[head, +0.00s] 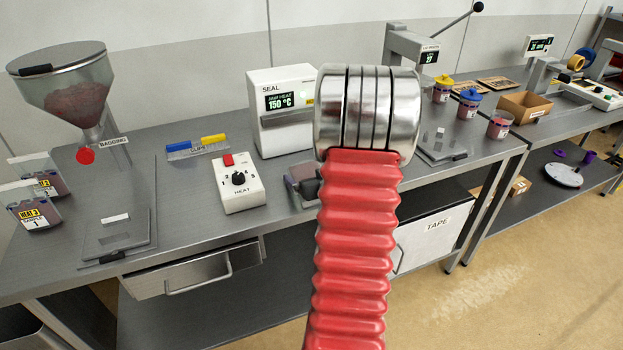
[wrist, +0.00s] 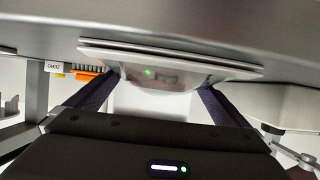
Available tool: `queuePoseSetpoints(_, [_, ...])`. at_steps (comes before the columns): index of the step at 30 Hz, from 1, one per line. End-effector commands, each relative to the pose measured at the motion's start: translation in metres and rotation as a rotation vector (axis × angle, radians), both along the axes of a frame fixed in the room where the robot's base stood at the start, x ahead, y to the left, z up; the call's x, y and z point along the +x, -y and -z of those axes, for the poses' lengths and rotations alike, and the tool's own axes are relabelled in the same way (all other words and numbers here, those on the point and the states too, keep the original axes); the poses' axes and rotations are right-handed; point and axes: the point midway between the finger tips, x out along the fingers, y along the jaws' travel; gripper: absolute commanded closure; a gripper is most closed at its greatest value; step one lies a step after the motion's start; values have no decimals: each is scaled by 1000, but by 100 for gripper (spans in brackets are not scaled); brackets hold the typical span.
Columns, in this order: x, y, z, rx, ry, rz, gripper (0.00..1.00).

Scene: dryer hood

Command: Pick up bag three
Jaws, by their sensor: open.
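Two clear bags of dark red contents stand at the left end of the bench in the head view; the front bag (head: 36,208) carries a yellow "HEAT" label. Another dark reddish bag-like item (head: 303,184) lies in front of the sealer, partly hidden behind my arm; I cannot read a number on it. In the wrist view my gripper (wrist: 154,98) is open, its dark fingers spread apart. A pale, glossy, rounded thing (wrist: 165,78) shows between and beyond the fingers; I cannot tell whether it is a bag. My gripper is hidden in the head view.
A heat control box (head: 236,185), the sealer (head: 283,110) and a clip tray (head: 197,146) stand on the bench. A hopper (head: 68,85) rises at the left above a metal plate (head: 115,235). Lidded cups (head: 468,103) and a cardboard box (head: 524,107) are to the right.

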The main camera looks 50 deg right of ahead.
Motion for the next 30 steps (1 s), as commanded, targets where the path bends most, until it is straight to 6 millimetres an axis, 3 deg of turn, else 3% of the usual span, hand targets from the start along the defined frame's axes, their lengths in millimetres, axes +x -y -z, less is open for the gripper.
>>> queuePoseSetpoints(12, [0, 0, 0, 0, 0, 0, 0])
queuePoseSetpoints(28, [0, 0, -1, -1, 1, 0, 37])
queuePoseSetpoints(30, [0, 0, -1, -1, 1, 0, 37])
